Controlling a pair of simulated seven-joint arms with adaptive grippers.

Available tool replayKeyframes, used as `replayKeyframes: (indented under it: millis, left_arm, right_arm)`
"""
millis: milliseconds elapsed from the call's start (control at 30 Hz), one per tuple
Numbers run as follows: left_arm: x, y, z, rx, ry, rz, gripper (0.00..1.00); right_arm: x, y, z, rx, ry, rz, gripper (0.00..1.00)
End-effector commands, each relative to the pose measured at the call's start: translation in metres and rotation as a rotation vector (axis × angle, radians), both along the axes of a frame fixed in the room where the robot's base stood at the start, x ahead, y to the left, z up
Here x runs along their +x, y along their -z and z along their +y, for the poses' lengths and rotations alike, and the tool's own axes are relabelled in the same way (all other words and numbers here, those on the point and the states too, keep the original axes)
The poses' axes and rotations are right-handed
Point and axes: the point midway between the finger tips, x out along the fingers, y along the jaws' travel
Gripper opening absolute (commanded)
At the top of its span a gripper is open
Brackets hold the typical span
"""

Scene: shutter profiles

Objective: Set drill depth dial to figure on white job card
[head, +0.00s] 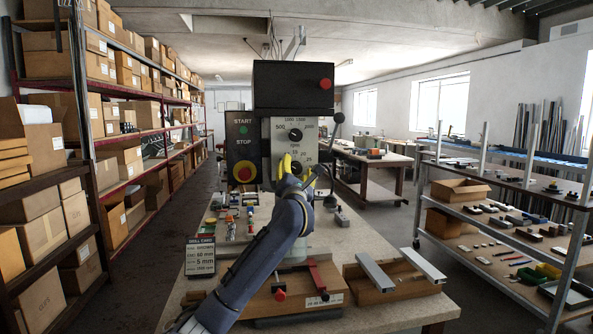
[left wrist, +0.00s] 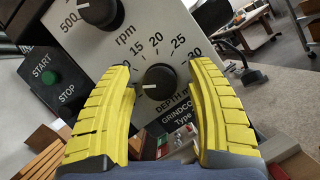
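The depth dial is a black knob (left wrist: 158,80) with a white pointer line, on the grey drill panel (left wrist: 140,50). Its pointer faces left in the tilted left wrist view, and figures 15, 20, 25 and 30 show around it. My left gripper (left wrist: 161,70) is open, its yellow fingers on either side of the knob with visible gaps. In the head view the gripper (head: 298,168) is in front of the panel and partly hides the dial. A dark drill card with white print (head: 200,257) stands at the bench's left; it appears to read 60 mm and 5 mm. My right gripper is not in view.
The rpm knob (head: 295,135) is just above the depth dial. Start and red stop buttons (head: 245,171) are to its left. A wooden block with a white label (head: 318,299) and metal profiles (head: 376,272) lie on the bench front. Shelving stands on both sides.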

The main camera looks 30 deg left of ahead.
Motion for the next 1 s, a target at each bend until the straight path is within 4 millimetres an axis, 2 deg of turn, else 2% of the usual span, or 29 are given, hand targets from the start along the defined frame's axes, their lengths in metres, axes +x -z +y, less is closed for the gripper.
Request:
replayKeyframes:
  millis: [67,467,1000]
  left_arm:
    - [-0.0001,0.0,0.0,0.0,0.0,0.0,0.46]
    - [-0.0002,0.0001,-0.0001,0.0,0.0,0.0,0.0]
    - [0.0,0.0,-0.0005,-0.034,0.0,-0.032,0.0]
  right_arm:
    - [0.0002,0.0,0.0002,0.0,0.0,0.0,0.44]
    - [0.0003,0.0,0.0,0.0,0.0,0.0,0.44]
    - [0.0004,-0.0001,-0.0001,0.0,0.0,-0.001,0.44]
